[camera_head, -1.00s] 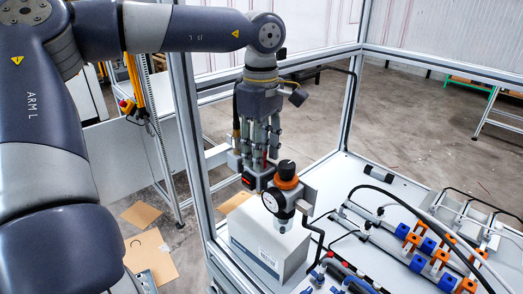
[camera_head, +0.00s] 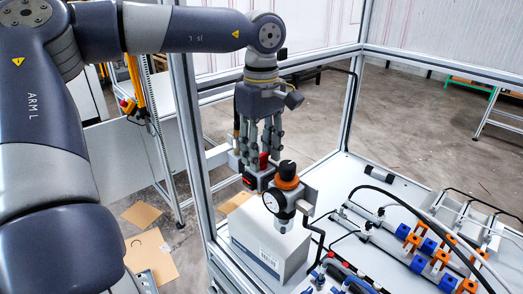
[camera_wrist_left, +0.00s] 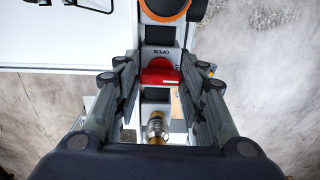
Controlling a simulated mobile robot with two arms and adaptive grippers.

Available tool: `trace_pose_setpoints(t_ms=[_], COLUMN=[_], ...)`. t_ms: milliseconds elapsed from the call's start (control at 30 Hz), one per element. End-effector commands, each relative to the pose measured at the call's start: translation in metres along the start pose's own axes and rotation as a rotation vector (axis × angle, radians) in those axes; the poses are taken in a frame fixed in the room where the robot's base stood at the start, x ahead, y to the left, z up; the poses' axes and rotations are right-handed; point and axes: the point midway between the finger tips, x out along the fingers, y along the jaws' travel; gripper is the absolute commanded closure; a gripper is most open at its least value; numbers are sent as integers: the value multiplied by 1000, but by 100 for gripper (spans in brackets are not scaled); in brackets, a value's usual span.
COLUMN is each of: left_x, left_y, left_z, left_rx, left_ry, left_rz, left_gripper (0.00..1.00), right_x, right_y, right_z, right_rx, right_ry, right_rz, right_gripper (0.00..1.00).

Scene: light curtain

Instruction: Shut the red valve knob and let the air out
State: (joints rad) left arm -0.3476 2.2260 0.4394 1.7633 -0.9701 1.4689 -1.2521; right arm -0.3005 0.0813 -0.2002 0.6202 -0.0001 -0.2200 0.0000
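The red valve knob (camera_wrist_left: 160,77) lies between the fingers of my left gripper (camera_wrist_left: 160,70) in the left wrist view, on a grey block with lettering above it. The fingers stand on both sides of it, very near its ends. I cannot tell whether they press on it. In the head view the left gripper (camera_head: 262,158) points down, and a bit of the red knob (camera_head: 264,160) shows among its fingers. A pressure gauge (camera_head: 273,201) and an orange-banded black dial (camera_head: 287,175) sit just to the right. My right gripper is not in view.
A brass-coloured fitting (camera_wrist_left: 156,128) shows below the knob in the wrist view. A grey box (camera_head: 268,245) stands beneath the gauge. Aluminium frame posts (camera_head: 190,140) rise close to the left gripper. Hoses and blue and orange valves (camera_head: 430,245) fill the right side of the panel.

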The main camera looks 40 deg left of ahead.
Motion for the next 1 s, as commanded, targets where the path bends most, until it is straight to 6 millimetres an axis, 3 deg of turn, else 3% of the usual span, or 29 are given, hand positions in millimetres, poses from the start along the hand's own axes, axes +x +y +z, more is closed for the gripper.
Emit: trace_pose_setpoints(t_ms=[67,467,567,1000], left_x=[-1,-4,-17,-103], left_y=[1,0,1,1], left_z=[0,0,0,0], left_rx=[0,-2,-2,-3], left_ry=[1,-1,0,0], left_rz=[4,1,2,4], left_gripper=[43,43,43,43], right_x=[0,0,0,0], right_y=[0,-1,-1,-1], right_z=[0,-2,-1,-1], right_rx=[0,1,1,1], right_ry=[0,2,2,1], right_rz=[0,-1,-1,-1], right_gripper=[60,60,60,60])
